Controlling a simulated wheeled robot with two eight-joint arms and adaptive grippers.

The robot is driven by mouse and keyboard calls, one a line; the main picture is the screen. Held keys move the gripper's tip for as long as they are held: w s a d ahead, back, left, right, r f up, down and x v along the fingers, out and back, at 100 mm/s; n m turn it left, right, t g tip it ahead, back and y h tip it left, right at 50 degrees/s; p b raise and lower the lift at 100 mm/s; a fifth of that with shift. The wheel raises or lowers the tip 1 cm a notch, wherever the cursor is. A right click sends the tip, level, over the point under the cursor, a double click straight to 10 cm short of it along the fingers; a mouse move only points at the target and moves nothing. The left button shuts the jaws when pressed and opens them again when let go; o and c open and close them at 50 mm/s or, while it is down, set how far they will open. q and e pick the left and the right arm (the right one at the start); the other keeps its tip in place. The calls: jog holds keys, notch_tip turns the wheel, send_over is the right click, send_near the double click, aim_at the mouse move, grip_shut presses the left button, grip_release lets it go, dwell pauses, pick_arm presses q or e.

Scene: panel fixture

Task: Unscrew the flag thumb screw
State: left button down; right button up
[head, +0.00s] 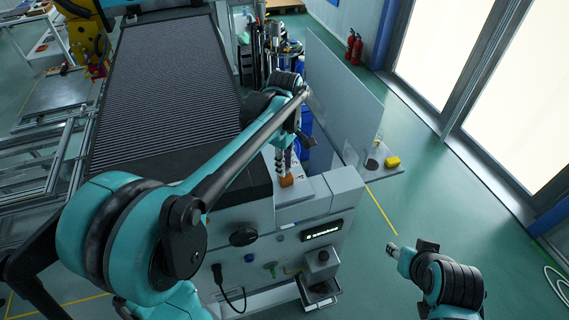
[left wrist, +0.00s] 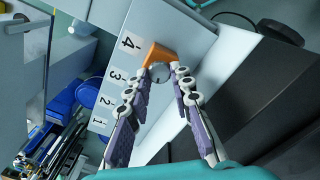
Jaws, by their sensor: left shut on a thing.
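The orange flag thumb screw (left wrist: 157,52) stands at the label "4" on a light panel in the left wrist view. It also shows as a small orange piece (head: 286,181) on top of the grey fixture in the head view. My left gripper (left wrist: 162,67) is shut on the screw, with its two jointed fingers on either side of the flag. In the head view the left gripper (head: 283,168) reaches down onto the screw from above. The screw's thread is hidden.
The panel's other labels, 1 to 3, run along the strip (left wrist: 108,90). The fixture front (head: 322,232) has knobs and a cable. A ribbed dark conveyor bed (head: 165,85) lies behind left. A clear upright sheet (head: 342,95) stands behind right. The floor at right is mostly free.

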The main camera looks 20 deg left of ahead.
pick_arm(q)
jog(key=c, duration=1.3)
grip_release()
jog(key=shift+r, duration=0.1)
notch_tip(320, 180, up, 12)
jog(key=shift+f, duration=0.1)
jog(key=shift+f, duration=0.1)
